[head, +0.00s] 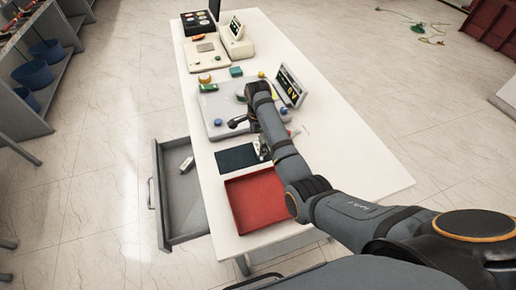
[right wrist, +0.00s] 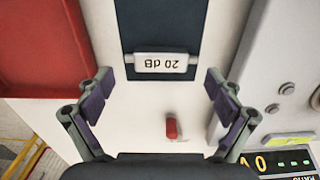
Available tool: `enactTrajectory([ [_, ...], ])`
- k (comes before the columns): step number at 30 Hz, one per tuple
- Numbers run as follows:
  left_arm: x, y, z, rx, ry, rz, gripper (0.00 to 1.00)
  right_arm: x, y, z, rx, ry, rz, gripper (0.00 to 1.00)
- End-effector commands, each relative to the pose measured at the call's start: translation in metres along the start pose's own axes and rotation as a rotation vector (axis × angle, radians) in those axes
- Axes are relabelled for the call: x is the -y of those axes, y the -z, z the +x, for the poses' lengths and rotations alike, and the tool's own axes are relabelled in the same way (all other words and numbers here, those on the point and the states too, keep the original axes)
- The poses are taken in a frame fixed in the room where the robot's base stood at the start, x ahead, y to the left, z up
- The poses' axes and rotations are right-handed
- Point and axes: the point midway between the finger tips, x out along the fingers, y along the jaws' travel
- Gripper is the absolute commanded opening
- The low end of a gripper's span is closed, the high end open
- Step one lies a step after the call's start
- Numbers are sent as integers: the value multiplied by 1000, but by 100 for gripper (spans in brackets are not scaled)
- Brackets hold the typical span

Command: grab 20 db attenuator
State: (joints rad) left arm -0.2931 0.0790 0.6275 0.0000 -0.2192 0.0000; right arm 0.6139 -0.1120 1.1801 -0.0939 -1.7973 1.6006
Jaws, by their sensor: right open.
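The 20 dB attenuator (right wrist: 160,62) is a small white block with its label upside down in the right wrist view. It lies at the near end of a dark blue mat (right wrist: 158,22), which shows in the head view (head: 237,157) on the white table. My right gripper (right wrist: 160,100) is open and empty. Its two fingers stand apart, to the left and right of the block and slightly short of it. In the head view my right arm reaches over the table and partly hides this spot. My left gripper is not in view.
A red tray (head: 254,199) lies nearer me than the mat. A grey test unit (head: 221,107) with a tilted display (head: 290,86) stands beyond the mat. A small red part (right wrist: 171,128) lies near the gripper. An open drawer (head: 184,197) juts out at left.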

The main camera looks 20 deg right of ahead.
Motion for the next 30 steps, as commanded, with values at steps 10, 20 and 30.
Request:
enactTrajectory([
  [10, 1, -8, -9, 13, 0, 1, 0, 1, 1, 29, 0, 2, 0, 92],
  [20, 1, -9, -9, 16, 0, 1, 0, 1, 1, 29, 0, 2, 0, 60],
  [30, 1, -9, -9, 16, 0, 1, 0, 1, 1, 28, 0, 2, 0, 33],
])
